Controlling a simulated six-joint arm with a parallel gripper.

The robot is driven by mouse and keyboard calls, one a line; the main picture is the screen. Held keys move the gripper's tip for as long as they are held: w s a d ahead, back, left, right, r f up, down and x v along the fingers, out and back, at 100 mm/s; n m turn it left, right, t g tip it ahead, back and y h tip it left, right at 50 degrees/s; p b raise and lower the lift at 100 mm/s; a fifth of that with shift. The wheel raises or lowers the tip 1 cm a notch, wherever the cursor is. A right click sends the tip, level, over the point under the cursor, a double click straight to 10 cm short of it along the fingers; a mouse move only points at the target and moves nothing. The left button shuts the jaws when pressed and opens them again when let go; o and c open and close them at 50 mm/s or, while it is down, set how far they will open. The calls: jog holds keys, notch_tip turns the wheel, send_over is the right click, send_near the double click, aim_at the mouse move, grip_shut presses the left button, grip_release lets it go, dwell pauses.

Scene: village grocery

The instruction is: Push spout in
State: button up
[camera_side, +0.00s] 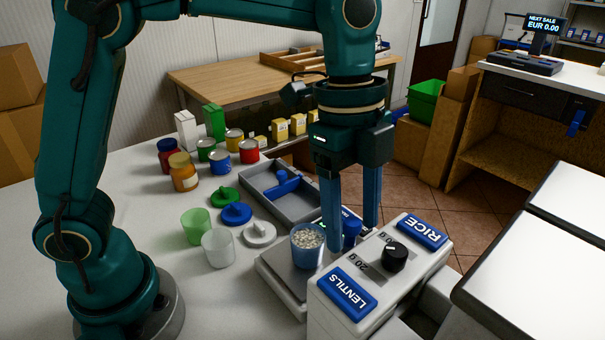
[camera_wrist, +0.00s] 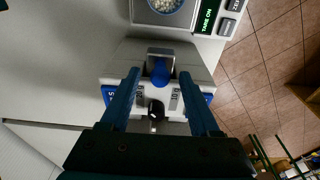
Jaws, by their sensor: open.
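The blue spout (camera_wrist: 160,72) sticks out of the front of the white dispenser (camera_wrist: 120,65) in the wrist view, below a grey bracket. In the wrist view my gripper (camera_wrist: 160,75) has one finger on each side of the spout, with gaps visible; contact cannot be told. A blue cup of pale grains (camera_side: 307,245) stands on the scale (camera_side: 276,262) beside the dispenser.
The dispenser carries blue LENTILS (camera_side: 346,293) and RICE (camera_side: 422,231) plates and a black knob (camera_side: 394,257). A grey tray (camera_side: 258,186), lids, empty cups, jars and tins stand left of the scale. Bare counter lies at the near left.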

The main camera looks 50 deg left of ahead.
jog(key=shift+r, duration=3.5)
jog(key=s+a+r+n+t, duration=0.3)
jog(key=s+a+n, duration=0.2)
jog(key=a, duration=0.2)
jog(key=s+a+f+n+t+y, duration=0.1)
jog(key=s+a+f+n, duration=0.1)
jog(key=f+n, duration=0.3)
jog(key=s+a+f+n+t, duration=0.1)
jog(key=s+a+f+n, duration=0.2)
jog(key=n, duration=0.5)
notch_tip(320, 180, down, 2)
jog(key=shift+a+f+t+y, duration=0.2)
jog(key=shift+a+t+y, duration=0.1)
jog(key=shift+a+y, duration=0.15)
